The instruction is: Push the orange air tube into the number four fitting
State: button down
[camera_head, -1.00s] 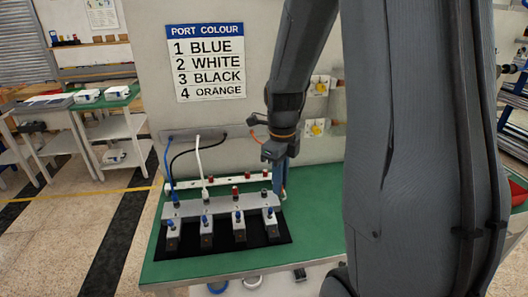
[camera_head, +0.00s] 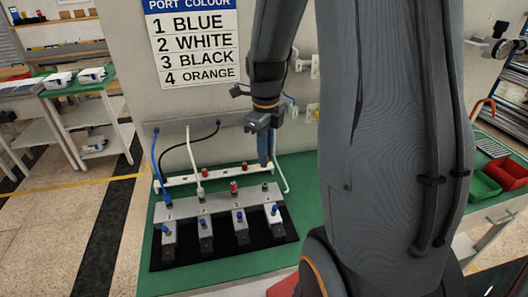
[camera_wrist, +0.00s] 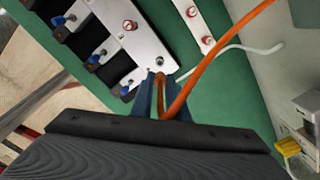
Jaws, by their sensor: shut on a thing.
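The orange air tube (camera_wrist: 210,62) curves down from the top of the wrist view and bends back between my fingers. My gripper (camera_wrist: 158,82) is shut on it near its end; the same gripper (camera_head: 264,162) shows in the head view. The number four fitting (camera_head: 265,187) is at the right end of the grey manifold (camera_head: 217,203). In the wrist view this fitting (camera_wrist: 159,61) is an open round port just beyond my fingertips. The tube end appears apart from it, but the exact gap is unclear. The tube is hidden in the head view.
A blue tube (camera_head: 155,158) and a white tube (camera_head: 190,150) run to the manifold's left fittings. A red cap (camera_wrist: 130,25) sits on the third. A rail (camera_wrist: 203,25) with red caps lies behind. A loose pale tube (camera_wrist: 250,48) lies right of my gripper.

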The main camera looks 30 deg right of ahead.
jog(key=shift+f+b, duration=1.35)
jog(key=shift+f, duration=1.55)
jog(key=shift+p, duration=0.5)
jog(key=shift+f+b, duration=0.75)
jog(key=shift+f, duration=0.6)
jog(key=c, duration=1.6)
grip_release()
jog(key=shift+c, duration=0.2)
jog(key=shift+r+b, duration=0.9)
jog(key=shift+r, duration=3)
